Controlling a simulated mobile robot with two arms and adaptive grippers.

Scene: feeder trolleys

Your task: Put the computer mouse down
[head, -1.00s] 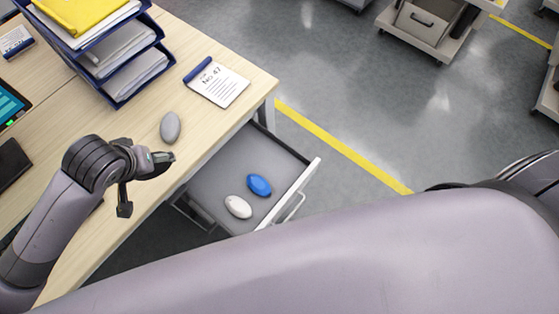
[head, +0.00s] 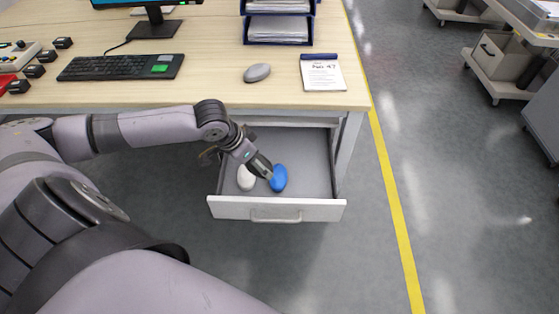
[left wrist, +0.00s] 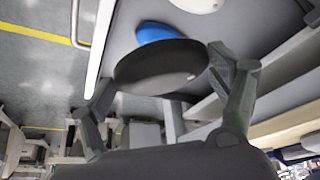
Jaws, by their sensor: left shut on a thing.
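A dark computer mouse (left wrist: 160,66) sits between the two fingers of my left gripper in the left wrist view, its dark side facing the camera. In the head view my left gripper (head: 264,172) is over the open drawer (head: 310,180), close to a blue mouse (head: 279,178) and a white mouse (head: 246,178). I cannot make out the held mouse there. The blue mouse (left wrist: 157,32) lies beyond the held one in the wrist view, and the white mouse shows at the top edge. A grey mouse (head: 257,73) lies on the desk. My right gripper is out of view.
The desk (head: 210,90) carries a keyboard (head: 122,67), a monitor stand, a paper tray stack (head: 278,30) and a notepad (head: 323,73). The drawer's right half is bare. Trolleys stand at the right beyond a yellow floor line (head: 392,190).

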